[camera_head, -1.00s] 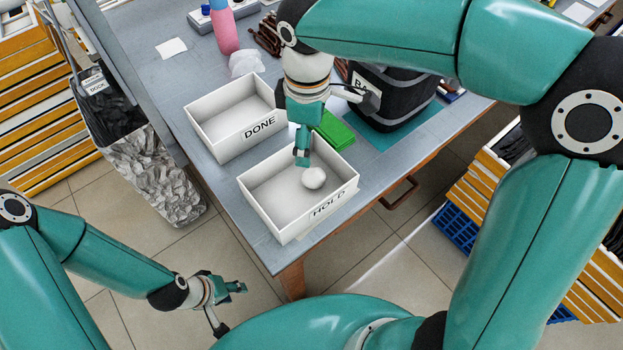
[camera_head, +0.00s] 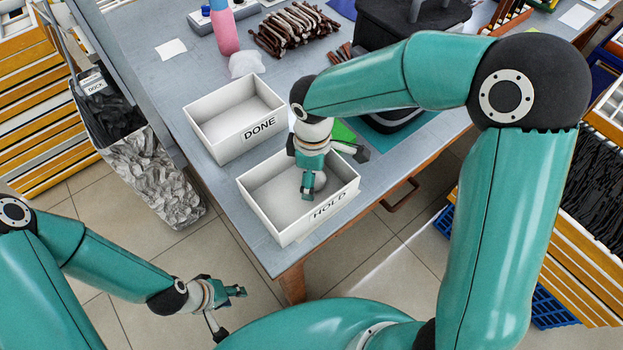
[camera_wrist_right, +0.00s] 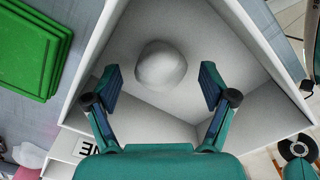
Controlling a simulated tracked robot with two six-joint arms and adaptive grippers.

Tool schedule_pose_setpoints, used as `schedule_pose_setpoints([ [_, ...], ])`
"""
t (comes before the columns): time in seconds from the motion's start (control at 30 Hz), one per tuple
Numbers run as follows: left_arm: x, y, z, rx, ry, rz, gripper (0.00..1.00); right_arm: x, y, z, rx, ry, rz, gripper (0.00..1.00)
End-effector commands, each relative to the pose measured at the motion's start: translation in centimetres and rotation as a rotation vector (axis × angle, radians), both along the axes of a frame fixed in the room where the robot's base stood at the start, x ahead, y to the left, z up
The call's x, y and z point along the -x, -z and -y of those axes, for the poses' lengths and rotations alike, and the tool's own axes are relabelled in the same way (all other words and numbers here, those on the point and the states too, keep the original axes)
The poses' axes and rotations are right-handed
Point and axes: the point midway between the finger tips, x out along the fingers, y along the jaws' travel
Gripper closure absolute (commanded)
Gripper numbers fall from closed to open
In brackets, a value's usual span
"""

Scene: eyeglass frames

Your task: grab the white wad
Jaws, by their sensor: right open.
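The white wad (camera_wrist_right: 161,65), a rounded off-white lump, lies on the floor of the white bin labelled HOLD (camera_head: 262,216). In the head view my right gripper (camera_head: 309,192) covers most of the wad.
A white bin labelled DONE (camera_head: 221,158) stands beside the HOLD bin. A crumpled whitish piece (camera_head: 246,63), a pink bottle (camera_head: 223,30) and a pile of brown eyeglass frames (camera_head: 295,28) lie beyond. Green pads (camera_wrist_right: 32,42) are beside the HOLD bin, whose walls surround the right gripper.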

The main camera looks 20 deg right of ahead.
Motion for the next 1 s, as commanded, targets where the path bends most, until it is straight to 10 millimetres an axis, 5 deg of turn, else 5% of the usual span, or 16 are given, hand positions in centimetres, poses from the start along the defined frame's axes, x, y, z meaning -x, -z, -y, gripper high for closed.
schedule_pose_setpoints([
  [0.27, 0.0, 0.02, 0.0, 0.0, 0.0, 0.0, 0.6, 0.02, 0.42, 0.03, 0.0, 0.0, 0.0, 0.17],
  [0.57, 0.0, 0.02, 0.0, 0.0, 0.0, 0.0, 0.6, 0.02, 0.39, 0.03, 0.0, 0.0, 0.0, 0.65],
  [1.0, 0.0, -0.03, 0.0, 0.0, 0.0, 0.0, 0.6, -0.03, -0.08, 0.01, 0.0, 0.001, 0.002, 0.65],
])
